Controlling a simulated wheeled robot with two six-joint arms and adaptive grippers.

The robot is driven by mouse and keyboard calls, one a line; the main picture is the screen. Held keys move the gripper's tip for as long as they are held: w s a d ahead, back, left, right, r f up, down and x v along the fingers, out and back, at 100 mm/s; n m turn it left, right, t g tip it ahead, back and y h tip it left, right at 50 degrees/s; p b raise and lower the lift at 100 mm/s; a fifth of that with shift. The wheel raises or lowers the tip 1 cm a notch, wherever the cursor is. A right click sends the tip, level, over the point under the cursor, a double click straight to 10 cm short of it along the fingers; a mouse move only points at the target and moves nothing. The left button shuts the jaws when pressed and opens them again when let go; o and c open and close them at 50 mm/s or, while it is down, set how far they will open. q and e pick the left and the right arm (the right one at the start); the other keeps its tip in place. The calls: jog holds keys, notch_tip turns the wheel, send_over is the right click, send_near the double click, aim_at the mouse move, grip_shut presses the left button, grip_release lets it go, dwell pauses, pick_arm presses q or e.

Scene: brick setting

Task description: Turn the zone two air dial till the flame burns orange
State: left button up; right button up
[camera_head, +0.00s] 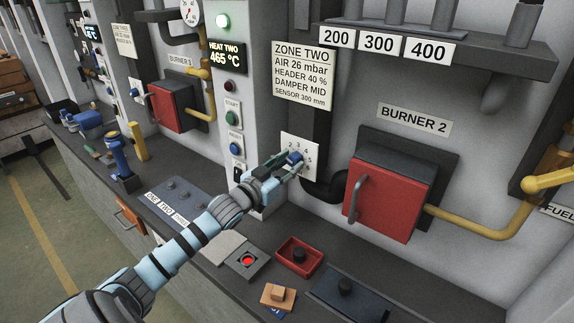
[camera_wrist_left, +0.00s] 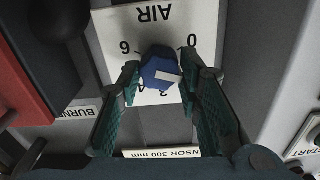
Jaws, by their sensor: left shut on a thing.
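The zone two air dial (camera_head: 294,158) is a small blue knob on a white number plate (camera_head: 308,143) below the zone two sign (camera_head: 302,75). My left gripper (camera_head: 290,165) is shut on the dial. The left wrist view shows the blue dial (camera_wrist_left: 160,70) between the two finger pads, with a white pointer mark on its face. That view is upside down; 6 and 0 show on the plate, other numbers are partly covered. The red burner 2 door (camera_head: 388,200) is closed and I see no flame. My right gripper is not in view.
A yellow pipe (camera_head: 480,223) runs right from burner 2. On the ledge below are a grey box with a red light (camera_head: 247,261), a red tray (camera_head: 300,256), a wooden block (camera_head: 278,296) and a dark plate (camera_head: 350,293). The heat two display (camera_head: 228,56) reads 465 °C.

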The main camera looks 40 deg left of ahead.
pick_arm(q)
jog(key=shift+m+b, duration=0.35)
jog(key=shift+m, duration=1.85)
jog(key=o, duration=1.1)
jog(key=shift+o, duration=0.2)
jog(key=shift+w+a+f, duration=0.1)
jog(key=shift+w+f, duration=0.05)
jog(key=shift+w, duration=0.05)
notch_tip(320, 180, up, 10)
jog(key=shift+r, duration=0.1)
